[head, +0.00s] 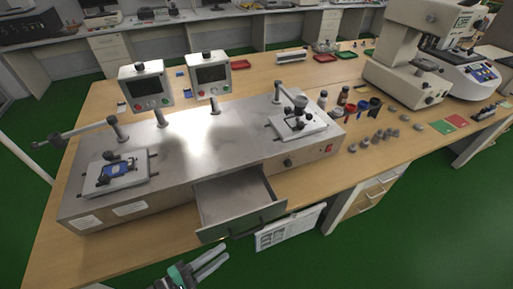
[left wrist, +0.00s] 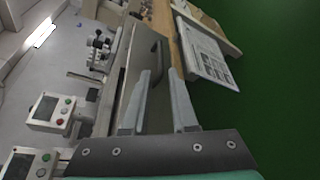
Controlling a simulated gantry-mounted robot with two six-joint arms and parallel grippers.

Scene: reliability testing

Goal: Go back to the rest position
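My left gripper (head: 222,253) is at the bottom of the head view, in front of the bench and below the open drawer. In the left wrist view its two fingers (left wrist: 159,72) stand apart with nothing between them, so it is open and empty. The metal test machine (head: 180,150) stands on the wooden bench. Its drawer (head: 240,205) is pulled out towards me and looks empty; the gripper appears apart from it. My right gripper is in neither view.
A printed sheet (head: 290,228) hangs at the bench's front edge, right of the gripper. Two screens (head: 145,85) rise from the machine's back. Small metal parts (head: 385,135) and a white microscope-like instrument (head: 415,55) are at right. The green floor in front is clear.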

